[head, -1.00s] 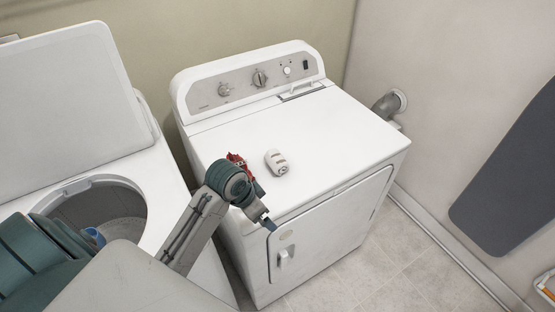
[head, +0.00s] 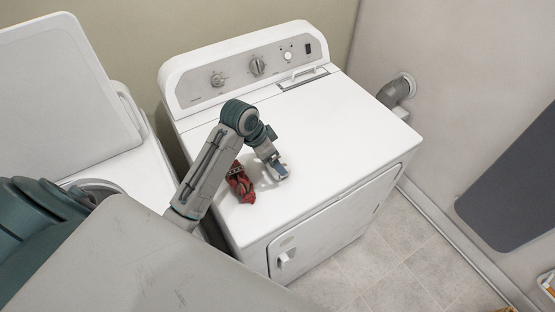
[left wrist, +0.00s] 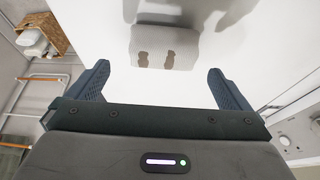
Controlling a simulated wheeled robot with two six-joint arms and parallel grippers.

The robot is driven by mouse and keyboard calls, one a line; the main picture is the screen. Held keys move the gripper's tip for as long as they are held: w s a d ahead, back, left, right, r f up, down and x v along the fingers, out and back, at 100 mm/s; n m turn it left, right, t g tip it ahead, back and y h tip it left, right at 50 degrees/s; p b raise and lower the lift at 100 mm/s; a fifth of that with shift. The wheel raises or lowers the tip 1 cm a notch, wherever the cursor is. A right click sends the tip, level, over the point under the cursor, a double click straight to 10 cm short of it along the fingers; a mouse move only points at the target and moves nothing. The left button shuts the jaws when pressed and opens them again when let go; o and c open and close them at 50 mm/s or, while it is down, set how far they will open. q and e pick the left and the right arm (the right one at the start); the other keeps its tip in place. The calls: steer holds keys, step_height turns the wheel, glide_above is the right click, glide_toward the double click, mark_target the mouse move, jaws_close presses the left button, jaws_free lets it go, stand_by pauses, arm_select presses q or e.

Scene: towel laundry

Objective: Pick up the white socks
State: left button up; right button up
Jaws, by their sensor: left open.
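The white socks (left wrist: 165,45), a ribbed white bundle with two brownish patches, lie on the white top of the dryer (head: 330,120). In the head view my left gripper (head: 277,172) is over them and mostly hides them. In the left wrist view the open left gripper (left wrist: 158,70) has its fingers spread wider than the bundle. The socks lie just beyond the fingertips, between their lines, and nothing is held. My right gripper is not in view.
A red patterned cloth bundle (head: 240,185) lies on the dryer just left of the left gripper. The dryer's control panel (head: 245,68) rises at the back. A washer with a raised lid (head: 65,95) stands at the left. The dryer top's right side is clear.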

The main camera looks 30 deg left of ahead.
mark_target(276, 176)
arm_select(q)
steer(key=shift+x, duration=0.75)
steer(key=shift+w+d+f+p, duration=0.1)
steer(key=shift+w+f+p, duration=0.05)
steer(key=shift+f+p, duration=0.25)
steer(key=p+x, duration=0.2)
steer(key=x, duration=0.1)
steer(key=shift+w+f, duration=0.1)
steer(key=shift+f, duration=0.15)
steer(key=shift+w+f, duration=0.1)
steer(key=shift+f, duration=0.45)
steer(key=shift+w+f, duration=0.1)
steer(key=shift+c, duration=0.7)
steer(key=c, duration=0.7)
steer(key=shift+c, duration=0.8)
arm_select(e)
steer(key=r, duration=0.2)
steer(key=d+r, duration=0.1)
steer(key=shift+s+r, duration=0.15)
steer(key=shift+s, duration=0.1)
